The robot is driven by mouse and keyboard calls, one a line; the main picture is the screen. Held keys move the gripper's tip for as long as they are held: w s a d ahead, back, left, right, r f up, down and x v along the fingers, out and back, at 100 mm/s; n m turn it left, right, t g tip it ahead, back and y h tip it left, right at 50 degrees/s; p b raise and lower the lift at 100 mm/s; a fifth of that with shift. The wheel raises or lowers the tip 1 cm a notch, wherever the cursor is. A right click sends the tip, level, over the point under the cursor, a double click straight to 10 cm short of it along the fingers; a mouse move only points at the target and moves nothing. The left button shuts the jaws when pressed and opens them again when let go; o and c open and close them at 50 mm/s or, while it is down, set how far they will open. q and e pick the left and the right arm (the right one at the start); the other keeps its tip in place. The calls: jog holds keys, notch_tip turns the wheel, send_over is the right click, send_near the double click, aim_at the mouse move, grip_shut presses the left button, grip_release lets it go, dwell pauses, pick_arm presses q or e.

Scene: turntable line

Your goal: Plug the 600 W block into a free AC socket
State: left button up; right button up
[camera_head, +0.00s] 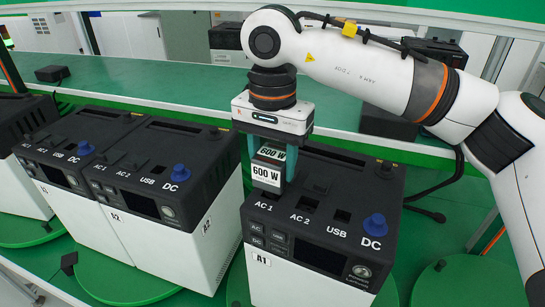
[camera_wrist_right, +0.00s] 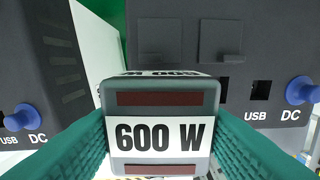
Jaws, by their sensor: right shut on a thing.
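My right gripper (camera_head: 271,160) is shut on the 600 W block (camera_head: 266,175), a dark block with white "600 W" labels. In the right wrist view the block (camera_wrist_right: 158,135) sits between the two green fingers. It is over the AC 1 position of the station labelled A1 (camera_head: 310,240) and hides that socket. I cannot tell whether the block touches the station top. The AC 2 socket (camera_head: 307,203) shows dark and empty to the right of the block. My left gripper is not in view.
A1 also has a USB socket (camera_head: 342,215) and a blue DC plug (camera_head: 375,225). Similar stations (camera_head: 165,190) stand close on the left, with blue DC plugs. A green shelf (camera_head: 140,85) runs behind, with a small black box (camera_head: 52,73) on it.

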jog(key=shift+f+b, duration=0.7)
jog(key=shift+f, duration=0.15)
jog(key=o, duration=1.4)
jog(key=shift+r, duration=0.1)
